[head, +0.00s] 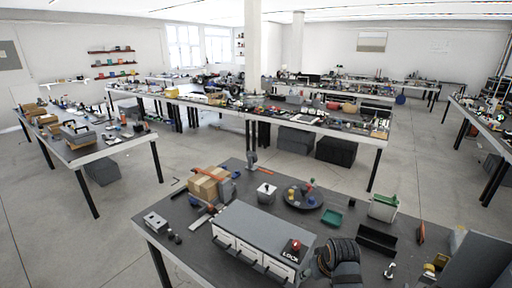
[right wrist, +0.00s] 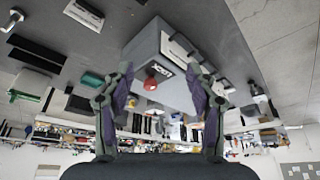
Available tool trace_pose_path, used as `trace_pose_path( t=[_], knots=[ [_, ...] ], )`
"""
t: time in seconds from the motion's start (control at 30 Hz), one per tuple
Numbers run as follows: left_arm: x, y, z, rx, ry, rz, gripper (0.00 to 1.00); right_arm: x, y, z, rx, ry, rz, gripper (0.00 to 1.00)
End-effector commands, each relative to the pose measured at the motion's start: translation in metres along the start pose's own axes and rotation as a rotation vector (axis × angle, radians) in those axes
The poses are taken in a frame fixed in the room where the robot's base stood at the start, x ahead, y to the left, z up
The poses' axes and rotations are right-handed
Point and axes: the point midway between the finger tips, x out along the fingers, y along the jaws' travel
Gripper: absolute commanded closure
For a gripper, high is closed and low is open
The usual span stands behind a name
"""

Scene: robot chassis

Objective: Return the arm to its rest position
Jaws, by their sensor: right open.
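My right gripper (right wrist: 161,78) shows in the right wrist view with its two fingers spread apart and nothing between them. Beyond the fingers is a grey box (right wrist: 180,70) with a red button (right wrist: 151,84) and a label; this view is upside down. In the head view the same grey box (head: 268,229) stands on the near table, with white drawer fronts and a red button (head: 295,245) above the word LOCK. A dark ribbed part of my right arm (head: 340,257) is just right of the box. The right fingers are hidden there. My left gripper is not in view.
The near table (head: 160,220) also holds cardboard boxes (head: 210,185), a round dark tray (head: 305,197), a green bin (head: 332,217), a white-and-green container (head: 384,207) and a black tray (head: 376,239). Other cluttered tables stand beyond, with open floor (head: 200,150) between.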

Motion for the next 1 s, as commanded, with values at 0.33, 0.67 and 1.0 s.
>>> trace_pose_path(
  t=[0.33, 0.67, 1.0],
  knots=[
    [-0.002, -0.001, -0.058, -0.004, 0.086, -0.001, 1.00, -0.001, 0.019, 0.082, 0.046, -0.037, 0.056, 0.43],
    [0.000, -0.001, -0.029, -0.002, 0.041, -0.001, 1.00, -0.025, 0.027, 0.160, 0.066, -0.065, 0.104, 0.43],
    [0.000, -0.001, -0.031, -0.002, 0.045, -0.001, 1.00, -0.065, 0.022, 0.225, 0.058, -0.091, 0.128, 0.43]
  ],
)
